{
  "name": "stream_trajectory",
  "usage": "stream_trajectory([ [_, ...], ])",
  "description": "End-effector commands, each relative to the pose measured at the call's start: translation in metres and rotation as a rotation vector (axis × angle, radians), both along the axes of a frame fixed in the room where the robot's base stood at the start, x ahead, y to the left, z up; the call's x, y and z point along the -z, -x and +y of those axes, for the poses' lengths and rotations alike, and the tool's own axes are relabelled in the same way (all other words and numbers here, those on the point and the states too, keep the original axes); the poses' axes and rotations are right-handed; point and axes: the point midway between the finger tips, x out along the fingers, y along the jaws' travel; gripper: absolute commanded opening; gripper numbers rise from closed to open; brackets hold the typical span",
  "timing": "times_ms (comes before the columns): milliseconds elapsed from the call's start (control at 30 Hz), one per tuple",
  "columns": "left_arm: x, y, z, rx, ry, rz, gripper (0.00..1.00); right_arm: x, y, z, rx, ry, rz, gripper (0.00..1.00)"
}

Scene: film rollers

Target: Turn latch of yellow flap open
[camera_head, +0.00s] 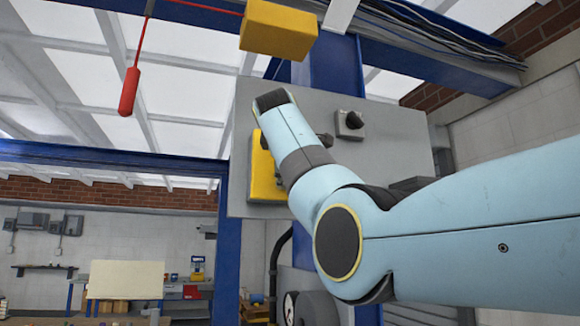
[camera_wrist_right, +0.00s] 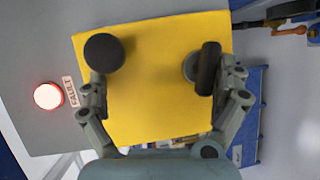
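The yellow flap (camera_head: 262,172) is on the grey panel in the head view, partly hidden by my right arm. In the right wrist view the yellow flap (camera_wrist_right: 155,100) fills the middle and looks closed. A round black knob (camera_wrist_right: 104,53) is on its left and a long black latch handle (camera_wrist_right: 208,68) on a round base is on its right. My right gripper (camera_wrist_right: 165,82) is open, with its fingers spread wide. One finger is beside the knob and the other beside the latch handle; I cannot tell whether they touch. My left gripper is not in view.
A lit red light (camera_wrist_right: 48,96) beside a FAULT label is on the grey panel (camera_head: 395,150). A black switch (camera_head: 350,122) is right of my wrist. A yellow box (camera_head: 278,30) and a red pull handle (camera_head: 129,91) hang above. A blue post stands behind the panel.

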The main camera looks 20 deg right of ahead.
Motion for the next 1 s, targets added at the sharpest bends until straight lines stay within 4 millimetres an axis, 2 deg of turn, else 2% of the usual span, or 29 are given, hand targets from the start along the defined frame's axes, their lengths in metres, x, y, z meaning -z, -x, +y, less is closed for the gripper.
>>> stream_trajectory([
  [33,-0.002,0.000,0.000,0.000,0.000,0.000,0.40,-0.059,0.015,-0.002,-0.002,0.013,-0.106,0.75],
  [167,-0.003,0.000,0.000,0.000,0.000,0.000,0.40,-0.059,0.015,-0.002,-0.002,0.013,-0.106,0.75],
  [200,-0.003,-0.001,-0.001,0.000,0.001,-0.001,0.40,-0.011,0.002,-0.002,0.006,0.006,-0.017,0.74],
  [600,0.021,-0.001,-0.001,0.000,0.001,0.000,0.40,-0.010,0.026,0.008,0.002,0.003,-0.019,0.62],
  [633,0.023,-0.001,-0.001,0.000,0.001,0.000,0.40,-0.010,0.028,0.009,0.002,0.004,-0.018,0.60],
  [700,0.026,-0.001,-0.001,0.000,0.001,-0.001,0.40,-0.010,0.032,0.011,0.003,0.004,-0.016,0.38],
  [1000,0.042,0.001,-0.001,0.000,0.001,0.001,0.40,-0.008,0.053,0.020,0.003,0.002,-0.006,0.38],
])
